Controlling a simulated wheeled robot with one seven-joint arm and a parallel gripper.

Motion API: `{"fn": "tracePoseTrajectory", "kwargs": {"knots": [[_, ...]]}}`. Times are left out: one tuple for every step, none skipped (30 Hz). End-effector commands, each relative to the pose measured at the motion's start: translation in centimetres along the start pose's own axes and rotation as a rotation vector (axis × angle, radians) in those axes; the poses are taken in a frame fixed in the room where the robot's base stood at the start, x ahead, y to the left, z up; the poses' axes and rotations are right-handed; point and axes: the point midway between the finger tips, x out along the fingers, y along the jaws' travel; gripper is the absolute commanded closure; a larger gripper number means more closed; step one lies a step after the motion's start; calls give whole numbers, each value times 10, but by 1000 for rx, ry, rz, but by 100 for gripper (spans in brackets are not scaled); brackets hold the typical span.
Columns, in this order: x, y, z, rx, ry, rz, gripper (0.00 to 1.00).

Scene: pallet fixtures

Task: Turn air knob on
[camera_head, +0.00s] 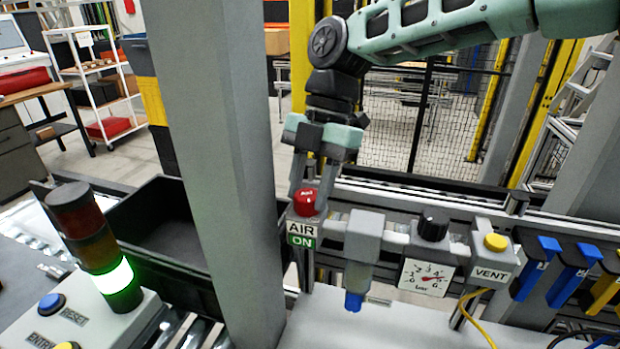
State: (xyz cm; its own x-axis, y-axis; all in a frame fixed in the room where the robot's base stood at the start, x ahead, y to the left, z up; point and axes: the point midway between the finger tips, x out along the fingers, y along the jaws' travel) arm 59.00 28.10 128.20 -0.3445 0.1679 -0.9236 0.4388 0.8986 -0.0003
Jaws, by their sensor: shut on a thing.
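The red air knob (306,202) sits on top of a grey valve block at the middle of the view. A label (302,234) under it reads AIR, with ON on green below. My gripper (314,184) reaches down from above with its fingers at the knob, shut on it. The fingers partly hide the knob's far side.
Right of the knob stand a grey filter unit with a blue tip (362,250), a black regulator knob (433,224) over a gauge (426,277), and a yellow VENT button (495,242). A thick grey post (215,160) stands close on the left. A stack light (93,245) glows green.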

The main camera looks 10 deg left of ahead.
Motion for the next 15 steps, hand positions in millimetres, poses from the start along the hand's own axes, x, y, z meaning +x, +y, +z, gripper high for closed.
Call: {"fn": "tracePoseTrajectory", "kwargs": {"knots": [[-2,1,0,-15,-1,-4,86],[-2,1,0,-24,0,-8,86],[-2,1,-1,-33,0,-11,86],[-2,1,-1,-39,0,-14,86],[-2,1,-1,-44,0,-16,86],[-2,1,0,-50,-1,-18,86],[-2,1,0,-54,-1,-20,86],[-1,1,0,-57,-1,-21,86],[-1,1,0,-60,-1,-22,86],[-1,1,0,-61,-2,-22,86],[-1,1,0,-63,-2,-23,86],[-1,1,0,-63,-2,-23,86],[-1,1,0,-64,-2,-23,86],[-1,1,0,-64,-2,-23,86],[-1,1,0,-63,-2,-23,86]]}}
